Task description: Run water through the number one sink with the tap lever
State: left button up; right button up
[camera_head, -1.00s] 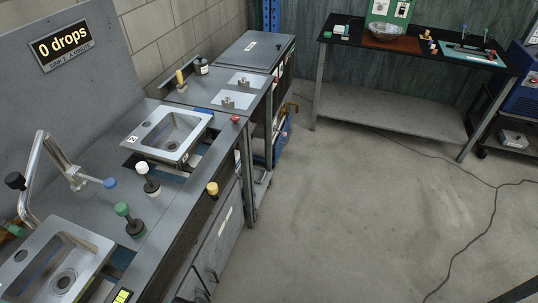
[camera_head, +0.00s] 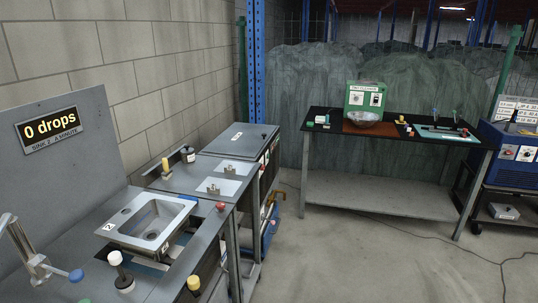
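A chrome tap (camera_head: 24,248) stands at the lower left edge, with a blue-ended lever (camera_head: 62,274) reaching right. No other sink shows now. No running water is visible. Neither of my grippers is in view.
A white knob (camera_head: 115,258) and a yellow knob (camera_head: 193,283) stand along the bench front. Beyond are a red button (camera_head: 220,206) and a grey cabinet (camera_head: 240,140). A black-topped table (camera_head: 340,127) stands at the back. The floor between is clear except for a cable (camera_head: 440,239).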

aim_at(76, 275)
jog(key=u, duration=1.85)
